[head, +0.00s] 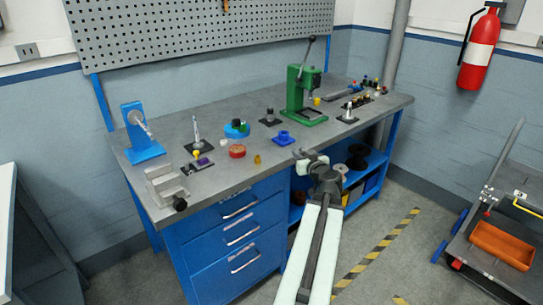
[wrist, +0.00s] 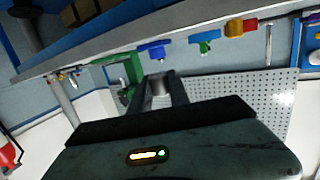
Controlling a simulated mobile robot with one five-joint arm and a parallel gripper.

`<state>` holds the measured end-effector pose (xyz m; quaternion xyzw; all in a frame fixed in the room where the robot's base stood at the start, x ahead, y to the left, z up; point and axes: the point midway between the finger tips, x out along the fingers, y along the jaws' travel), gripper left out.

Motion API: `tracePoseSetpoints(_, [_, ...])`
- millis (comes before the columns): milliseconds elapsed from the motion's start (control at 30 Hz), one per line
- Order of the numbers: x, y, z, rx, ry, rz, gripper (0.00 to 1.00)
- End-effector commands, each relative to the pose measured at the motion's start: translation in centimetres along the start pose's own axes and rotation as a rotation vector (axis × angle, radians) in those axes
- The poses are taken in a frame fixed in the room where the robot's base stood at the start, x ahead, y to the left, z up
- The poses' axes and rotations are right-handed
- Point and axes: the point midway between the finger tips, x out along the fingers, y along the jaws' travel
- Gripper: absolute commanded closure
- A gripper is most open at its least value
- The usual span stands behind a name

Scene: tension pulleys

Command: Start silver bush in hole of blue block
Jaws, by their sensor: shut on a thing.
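The blue block (head: 284,138) stands on the grey workbench near its front edge, in front of the green press. It also shows in the wrist view (wrist: 153,50), beyond my fingertips. My gripper (head: 301,153) is at the bench's front edge, to the right of and nearer than the blue block, and apart from it. In the wrist view my gripper (wrist: 160,79) is shut on a grey cylinder, which looks like the silver bush (wrist: 159,88). The bush is too small to make out in the head view. The block's hole is not clear in either view.
The green press (head: 304,88) stands behind the block. A red round part (head: 237,151), a small brass part (head: 257,159) and a blue-green part (head: 237,129) lie to its left. A vise (head: 166,186) sits at the left corner. The bench strip (head: 272,168) near the block is clear.

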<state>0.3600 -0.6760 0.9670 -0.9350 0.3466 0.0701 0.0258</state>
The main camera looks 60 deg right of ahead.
Motion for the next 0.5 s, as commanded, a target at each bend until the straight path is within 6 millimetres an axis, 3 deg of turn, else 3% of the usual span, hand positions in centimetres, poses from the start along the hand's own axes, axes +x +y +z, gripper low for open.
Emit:
tracePoseSetpoints(100, [3.3, -2.3, 0.0, -0.001, 0.0, -0.005, 1.0])
tracePoseSetpoints(300, [7.8, -5.5, -0.2, 0.001, 0.001, -0.002, 1.0])
tracePoseSetpoints(500, [9.4, -6.6, -0.3, 0.001, 0.0, 0.001, 1.0])
